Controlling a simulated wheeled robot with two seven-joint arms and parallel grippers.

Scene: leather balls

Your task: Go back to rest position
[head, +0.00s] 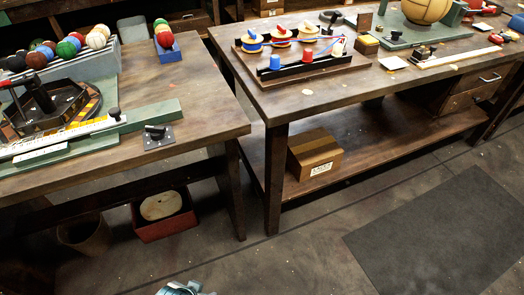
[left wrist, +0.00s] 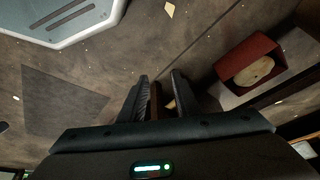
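My left gripper (left wrist: 158,82) shows in the left wrist view, its two dark fingers apart with a gap between them. I see nothing held; brown and dark background shows through the gap. It hangs over open floor, away from the benches. In the head view a small pale-blue and metal piece (head: 184,289) shows at the bottom edge; I cannot tell which part of me it is. My right gripper is in neither view.
A left bench (head: 205,95) holds coloured balls (head: 66,49) and a green-edged fixture. A right bench (head: 310,92) holds spools and a large ball (head: 427,8). Below are a red box (head: 165,228) and a cardboard box (head: 314,155). Floor by the dark mat (head: 440,235) is clear.

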